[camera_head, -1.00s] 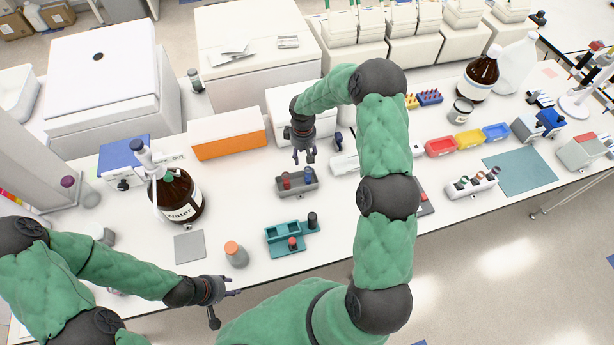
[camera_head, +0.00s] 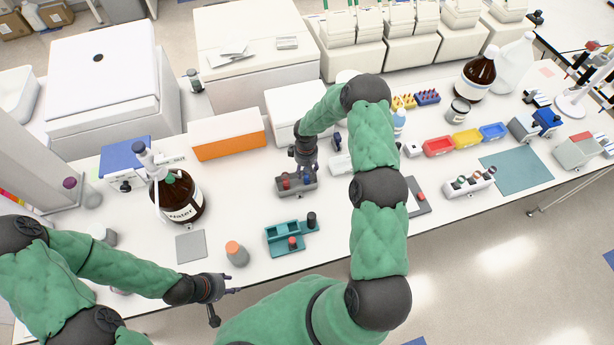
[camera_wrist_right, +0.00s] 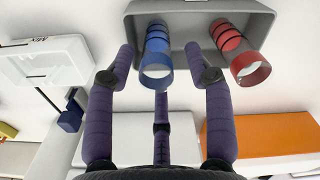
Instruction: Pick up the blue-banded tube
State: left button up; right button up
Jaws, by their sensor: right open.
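The blue-banded tube (camera_head: 307,179) stands in the grey rack (camera_head: 297,191), right of a red-banded tube (camera_head: 285,184). In the right wrist view the blue-banded tube (camera_wrist_right: 157,52) and red-banded tube (camera_wrist_right: 236,48) sit in the grey rack (camera_wrist_right: 195,20), with their clear ends toward the camera. My right gripper (camera_head: 305,168) is just above the rack. It is open, with its purple fingers (camera_wrist_right: 160,55) on either side of the blue-banded tube; I cannot tell whether they touch it. My left gripper (camera_head: 226,300) is open and empty near the front edge.
A brown bottle (camera_head: 178,198) is to the left. A white box with an orange front (camera_head: 229,138) stands behind. Free table (camera_head: 335,215) lies right of the teal rack.

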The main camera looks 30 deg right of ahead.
jog(key=shift+c, duration=0.3)
grip_shut()
jog(key=shift+r, duration=0.15)
